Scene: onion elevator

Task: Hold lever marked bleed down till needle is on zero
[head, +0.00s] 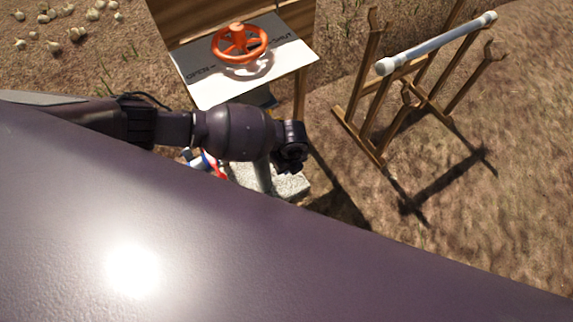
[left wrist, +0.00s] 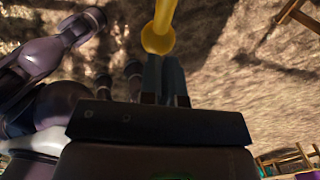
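In the left wrist view a yellow lever (left wrist: 164,14) with a rounded end comes down from the top edge. The fingers of my left gripper (left wrist: 165,58) lie close together, with their tips at the lever's rounded end. They look shut with nothing between them; I cannot tell whether they touch the lever. In the head view my left arm reaches in from the left in front of the white panel, and its fingers are not clear. No bleed marking can be read on the lever, and no gauge or needle is visible. My right gripper is not in view.
An orange handwheel (head: 239,43) sits on a white lettered panel (head: 290,60). A stone block (head: 290,186) lies below it. To the right a wooden rack (head: 362,138) carries a pale bar (head: 440,43). Onions (head: 75,34) lie at the upper left. Ground at the right is open.

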